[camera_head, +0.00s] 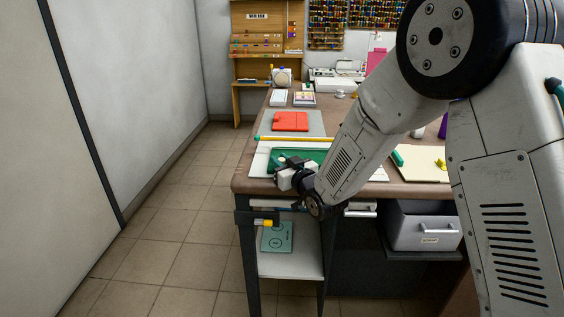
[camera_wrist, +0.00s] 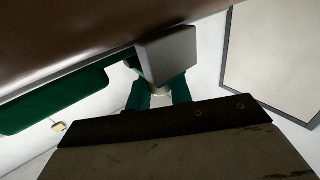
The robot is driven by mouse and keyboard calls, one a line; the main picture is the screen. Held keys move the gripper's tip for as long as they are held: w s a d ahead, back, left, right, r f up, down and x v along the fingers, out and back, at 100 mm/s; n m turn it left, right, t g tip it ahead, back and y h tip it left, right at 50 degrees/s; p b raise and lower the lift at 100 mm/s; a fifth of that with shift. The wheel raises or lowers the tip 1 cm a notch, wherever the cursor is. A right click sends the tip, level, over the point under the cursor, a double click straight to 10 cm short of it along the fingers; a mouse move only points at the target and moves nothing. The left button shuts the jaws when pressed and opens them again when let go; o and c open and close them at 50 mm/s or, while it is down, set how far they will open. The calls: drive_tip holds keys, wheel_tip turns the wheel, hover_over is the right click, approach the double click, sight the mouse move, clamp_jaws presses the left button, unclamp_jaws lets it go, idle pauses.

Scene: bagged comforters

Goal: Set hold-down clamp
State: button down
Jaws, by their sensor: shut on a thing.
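My gripper (camera_head: 291,174) is above the front left part of the brown table (camera_head: 345,189), near its front edge. In the wrist view its green fingers (camera_wrist: 157,92) are shut around a pale grey block (camera_wrist: 167,57), which hides part of them. I cannot tell whether this block is part of a clamp. A flat green piece (camera_head: 315,154) lies on a white sheet (camera_head: 260,164) beside and behind my gripper; the arm partly hides the sheet.
A red piece (camera_head: 290,121) on a grey mat and a yellow bar (camera_head: 278,139) lie farther back. A green card (camera_head: 277,237) lies on the white lower shelf (camera_head: 298,262). A grey drawer (camera_head: 418,226) is under the table at right. The tiled floor (camera_head: 190,214) is clear at left.

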drive_tip(key=shift+s+r+n+t+y, duration=0.15)
drive_tip(key=shift+s+n+t+y, duration=0.1)
drive_tip(key=shift+n+t+y, duration=0.35)
drive_tip(key=shift+s+r+n+t+y, duration=0.2)
drive_tip(key=shift+n+t+y, duration=0.35)
drive_tip(key=shift+n, duration=0.2)
drive_tip(key=shift+s+r+n+t+y, duration=0.15)
drive_tip(key=shift+s+n+t+y, duration=0.1)
drive_tip(key=shift+n+t+y, duration=0.35)
drive_tip(key=shift+n+y, duration=0.25)
drive_tip(key=c, duration=1.3)
unclamp_jaws()
drive_tip(key=shift+s, duration=0.1)
drive_tip(key=v, duration=0.7)
drive_tip(key=shift+s+d+f, duration=0.1)
drive_tip(key=shift+s+d, duration=0.1)
drive_tip(key=shift+s, duration=0.1)
